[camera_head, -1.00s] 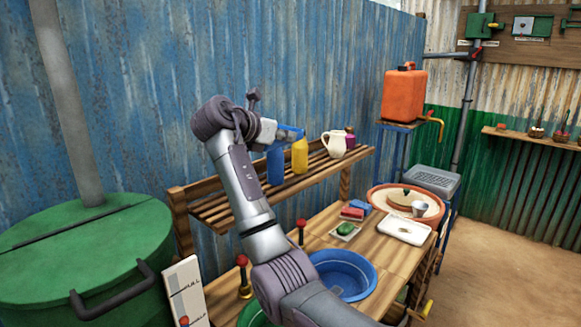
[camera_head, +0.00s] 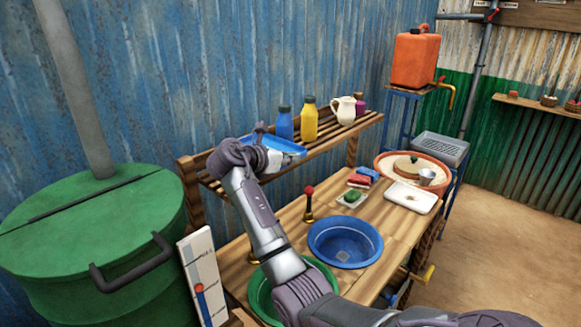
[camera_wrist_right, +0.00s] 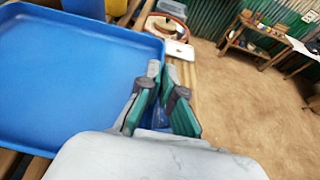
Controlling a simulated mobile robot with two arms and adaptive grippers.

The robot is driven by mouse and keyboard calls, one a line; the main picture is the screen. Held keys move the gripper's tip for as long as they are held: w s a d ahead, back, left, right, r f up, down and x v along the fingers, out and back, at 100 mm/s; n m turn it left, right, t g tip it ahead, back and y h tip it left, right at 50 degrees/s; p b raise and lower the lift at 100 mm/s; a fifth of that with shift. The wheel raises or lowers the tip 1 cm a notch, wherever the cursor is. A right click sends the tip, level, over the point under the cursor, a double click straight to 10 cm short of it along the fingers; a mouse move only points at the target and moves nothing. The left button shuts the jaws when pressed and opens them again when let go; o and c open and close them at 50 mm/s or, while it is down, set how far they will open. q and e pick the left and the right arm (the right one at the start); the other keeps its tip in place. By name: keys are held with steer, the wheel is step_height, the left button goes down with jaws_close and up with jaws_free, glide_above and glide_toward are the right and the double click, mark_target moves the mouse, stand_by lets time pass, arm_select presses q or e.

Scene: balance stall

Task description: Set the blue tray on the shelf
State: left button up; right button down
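The blue tray (camera_head: 285,146) is at the left half of the slatted wooden shelf (camera_head: 332,137), just in front of the bottles. It fills the left of the right wrist view (camera_wrist_right: 75,75) and looks roughly level. Whether its underside touches the slats cannot be told. My right gripper (camera_head: 262,141) is at the tray's near edge. In the right wrist view its fingers (camera_wrist_right: 162,98) are close together at the tray's edge, with blue between them. My right wrist hides part of the tray in the head view. My left gripper is not in view.
A blue bottle (camera_head: 283,124), a yellow bottle (camera_head: 309,120) and a white jug (camera_head: 344,110) stand on the shelf behind and right of the tray. Below, the bench holds a blue basin (camera_head: 345,243) and a green basin (camera_head: 262,296). A green drum (camera_head: 90,225) stands at left.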

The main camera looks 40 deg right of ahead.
mark_target(286, 168)
step_height(286, 168, down, 2)
steer(key=shift+f, duration=0.6)
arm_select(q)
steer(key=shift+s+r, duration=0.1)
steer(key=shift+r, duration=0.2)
arm_select(e)
steer(key=shift+w, duration=0.1)
arm_select(q)
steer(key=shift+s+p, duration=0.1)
steer(key=shift+p, duration=0.2)
arm_select(e)
steer(key=shift+f, duration=0.1)
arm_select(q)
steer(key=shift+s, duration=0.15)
arm_select(e)
steer(key=c, duration=1.3)
jaws_free()
steer(key=shift+f, duration=0.1)
